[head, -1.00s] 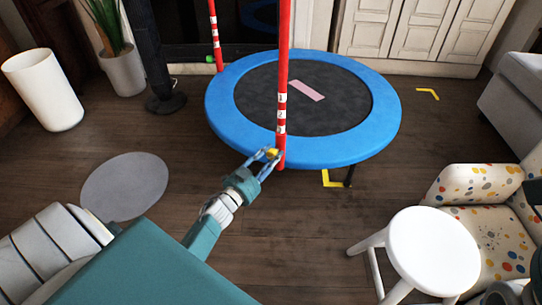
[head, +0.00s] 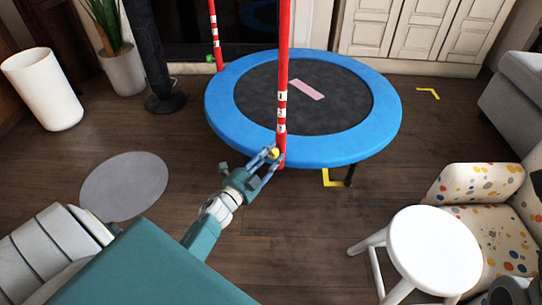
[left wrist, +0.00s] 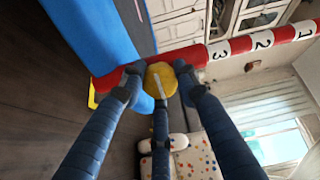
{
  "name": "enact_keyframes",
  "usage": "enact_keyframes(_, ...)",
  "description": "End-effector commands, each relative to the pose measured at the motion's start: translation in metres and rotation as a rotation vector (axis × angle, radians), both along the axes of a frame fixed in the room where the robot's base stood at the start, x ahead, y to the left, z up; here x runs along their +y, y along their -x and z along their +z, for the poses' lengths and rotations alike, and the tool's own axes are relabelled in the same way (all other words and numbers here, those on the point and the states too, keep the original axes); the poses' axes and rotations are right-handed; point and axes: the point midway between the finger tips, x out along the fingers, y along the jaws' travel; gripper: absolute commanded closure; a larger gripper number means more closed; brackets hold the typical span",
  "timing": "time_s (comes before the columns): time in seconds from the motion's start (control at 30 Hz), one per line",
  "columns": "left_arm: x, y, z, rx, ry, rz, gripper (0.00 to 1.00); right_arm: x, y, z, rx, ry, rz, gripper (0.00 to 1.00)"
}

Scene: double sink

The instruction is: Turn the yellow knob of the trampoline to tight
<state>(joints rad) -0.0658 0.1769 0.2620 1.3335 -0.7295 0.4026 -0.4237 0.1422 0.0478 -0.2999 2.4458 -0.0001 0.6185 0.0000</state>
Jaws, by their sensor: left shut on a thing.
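The blue-rimmed trampoline (head: 360,137) stands on the wood floor in the head view. A red post (head: 283,60) with white bands numbered 1, 2 and 3 rises at its near edge. The yellow knob (head: 274,153) sits low on this post. My left gripper (head: 272,154) is shut on the knob from the near side. In the left wrist view the round knob (left wrist: 159,82) lies between the fingertips (left wrist: 158,72), with a pale line on its face. The red post (left wrist: 230,47) runs behind it. My right gripper is not in view.
A white stool (head: 435,250) and a dotted armchair (head: 500,240) stand at the right. A round grey mat (head: 124,186) lies on the floor at the left. Yellow floor marks (head: 330,178) lie by the trampoline. The floor around my left arm is clear.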

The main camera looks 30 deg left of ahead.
Motion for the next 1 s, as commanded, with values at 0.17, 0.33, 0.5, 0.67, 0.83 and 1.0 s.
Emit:
enact_keyframes(0.17,-0.0009,0.0004,-0.0010,0.001,-0.018,-0.001,0.95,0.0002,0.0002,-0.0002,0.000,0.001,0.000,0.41)
enact_keyframes(0.33,-0.0010,0.0005,-0.0011,0.001,-0.020,-0.001,0.95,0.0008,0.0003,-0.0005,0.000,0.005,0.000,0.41)
enact_keyframes(0.5,-0.0011,0.0005,-0.0011,0.001,-0.020,-0.001,0.95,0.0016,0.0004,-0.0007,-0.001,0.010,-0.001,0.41)
enact_keyframes(0.67,-0.0009,0.0004,-0.0010,0.001,-0.019,-0.001,0.50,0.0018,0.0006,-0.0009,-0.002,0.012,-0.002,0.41)
enact_keyframes(0.83,-0.0006,0.0002,-0.0006,0.000,-0.018,-0.001,0.50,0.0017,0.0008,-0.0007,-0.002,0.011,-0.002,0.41)
enact_keyframes(1.0,-0.0003,0.0065,-0.0010,0.002,-0.018,-0.001,0.50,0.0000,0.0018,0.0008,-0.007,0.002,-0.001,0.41)
